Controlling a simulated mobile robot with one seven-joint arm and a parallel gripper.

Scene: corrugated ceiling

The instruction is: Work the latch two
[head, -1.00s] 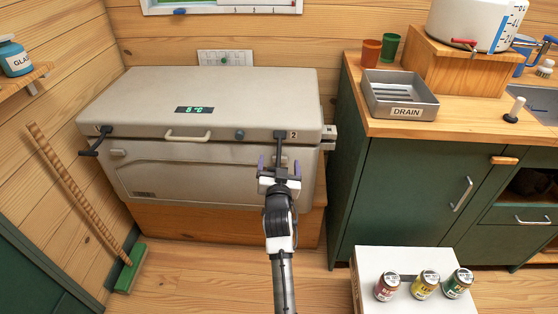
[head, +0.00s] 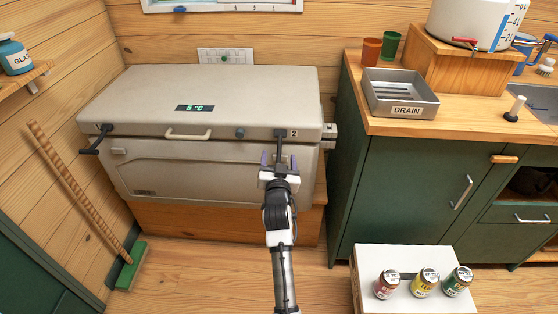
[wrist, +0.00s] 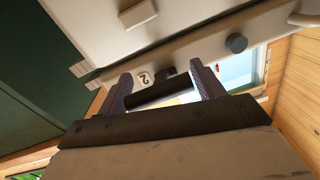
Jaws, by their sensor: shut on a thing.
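Latch two (head: 281,146) is a dark lever at the right front of the cream chest cooler (head: 215,105), beside the "2" label. It hangs down from the lid edge over the cooler's front. My gripper (head: 279,162) is at its lower end and shut on it. In the wrist view, the purple fingers of my gripper (wrist: 162,90) stand either side of the dark latch bar (wrist: 157,92). The other latch (head: 97,139), at the left front, is also dark, its handle angled out to the lower left. The lid is down, with a display reading 5 °C.
A green cabinet (head: 410,190) with a wooden counter stands close to the cooler's right. A white box (head: 400,262) with several jars beside or on it is at the lower right. A broom (head: 80,195) leans at the left. The floor before the cooler is clear.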

